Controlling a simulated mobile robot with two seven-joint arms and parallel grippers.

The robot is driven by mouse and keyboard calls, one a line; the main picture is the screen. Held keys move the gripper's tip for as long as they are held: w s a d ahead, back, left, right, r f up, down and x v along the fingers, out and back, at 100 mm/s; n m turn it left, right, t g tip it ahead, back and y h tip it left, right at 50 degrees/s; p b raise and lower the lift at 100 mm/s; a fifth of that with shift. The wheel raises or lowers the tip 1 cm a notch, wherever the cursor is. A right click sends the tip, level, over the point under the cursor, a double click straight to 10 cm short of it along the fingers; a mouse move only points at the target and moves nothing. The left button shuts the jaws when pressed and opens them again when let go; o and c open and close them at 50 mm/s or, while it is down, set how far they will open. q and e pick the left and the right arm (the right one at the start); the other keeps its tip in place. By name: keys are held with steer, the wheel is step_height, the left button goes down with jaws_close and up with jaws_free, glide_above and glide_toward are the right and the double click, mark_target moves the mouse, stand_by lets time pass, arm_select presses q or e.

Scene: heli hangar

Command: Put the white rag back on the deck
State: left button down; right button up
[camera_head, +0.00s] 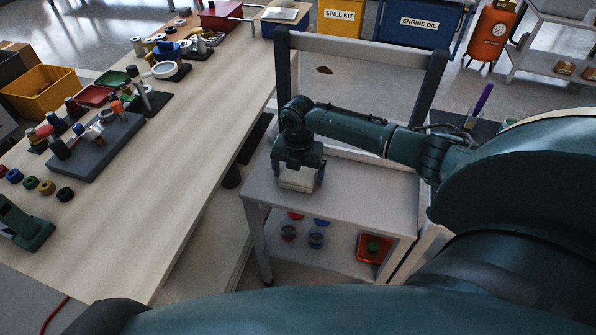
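The white rag (297,180) is a pale, flat, folded block between the fingers of my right gripper (297,184). The gripper points down over the grey top deck (375,200) of a cart. Its two fingers stand on either side of the rag, and the rag fills the gap between them. The rag is at or just above the deck; I cannot tell whether it touches. The gripper body hides the rag's upper part.
A long wooden bench (185,165) with tools and small parts runs along the left. The cart's upright handle frame (350,48) stands behind my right arm. The lower shelf (335,258) holds small jars and an orange tray (373,248). The deck's right half is clear.

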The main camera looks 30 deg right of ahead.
mark_target(298, 173)
steer(key=shift+o, duration=0.3)
step_height(298, 173, up, 12)
steer(key=p, duration=0.1)
steer(key=s+a+f+m+t+y, duration=0.2)
steer(key=s+a+f+m, duration=0.3)
steer(key=a, duration=0.4)
steer(key=s+a+f+m+t+y, duration=0.3)
steer(key=s+a+f+m, duration=0.1)
steer(key=a+f, duration=0.4)
steer(key=s+a+r+m+t, duration=0.1)
steer(key=s+r+m+t, duration=0.4)
steer(key=s+m, duration=0.4)
steer(key=m+t, duration=0.1)
steer(key=m, duration=0.4)
steer(key=shift+s+h, duration=0.3)
steer(key=shift+s, duration=0.1)
steer(key=shift+r, duration=0.1)
